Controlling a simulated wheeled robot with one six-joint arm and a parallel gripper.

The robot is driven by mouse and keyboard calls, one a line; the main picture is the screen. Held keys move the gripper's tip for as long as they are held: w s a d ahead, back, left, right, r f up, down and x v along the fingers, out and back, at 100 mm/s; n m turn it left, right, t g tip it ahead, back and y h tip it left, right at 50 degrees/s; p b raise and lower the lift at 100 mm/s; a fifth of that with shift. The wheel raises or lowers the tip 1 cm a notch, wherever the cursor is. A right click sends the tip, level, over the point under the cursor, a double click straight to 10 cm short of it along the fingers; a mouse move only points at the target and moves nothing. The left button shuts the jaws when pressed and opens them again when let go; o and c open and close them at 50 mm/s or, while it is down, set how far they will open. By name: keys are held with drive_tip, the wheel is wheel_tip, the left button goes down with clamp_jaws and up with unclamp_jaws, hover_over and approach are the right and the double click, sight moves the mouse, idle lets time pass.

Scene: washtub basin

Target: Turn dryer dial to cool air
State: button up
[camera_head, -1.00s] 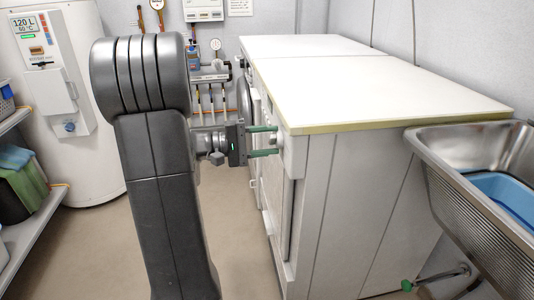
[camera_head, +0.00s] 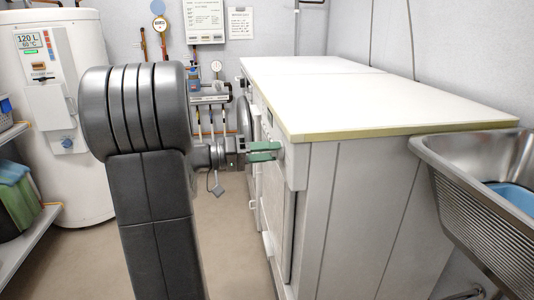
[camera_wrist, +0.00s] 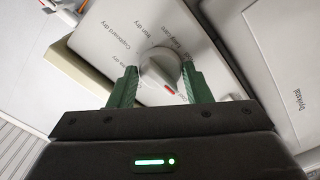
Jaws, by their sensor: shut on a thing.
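The dryer dial (camera_wrist: 158,70) is a round grey knob with a red mark, on the white control panel (camera_wrist: 105,45). In the wrist view the red mark points down and slightly right.
The white worktop (camera_head: 350,95) has an edge just above the dial. A steel sink (camera_head: 480,150) stands at the right. A white water heater (camera_head: 85,180) and a shelf (camera_head: 30,240) are at the left. The floor (camera_head: 90,275) between them shows free room.

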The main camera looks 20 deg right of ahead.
drive_tip(key=shift+f+m, duration=0.1)
drive_tip(key=shift+m, duration=1)
drive_tip(key=o, duration=1)
drive_tip(key=shift+a, duration=0.1)
drive_tip(key=shift+p+v, duration=1.75)
drive_tip(key=shift+v, duration=5.1)
drive_tip(key=shift+s, duration=0.1)
drive_tip(key=b+x, duration=0.3)
drive_tip(key=x, duration=1)
drive_tip(key=shift+d, duration=0.45)
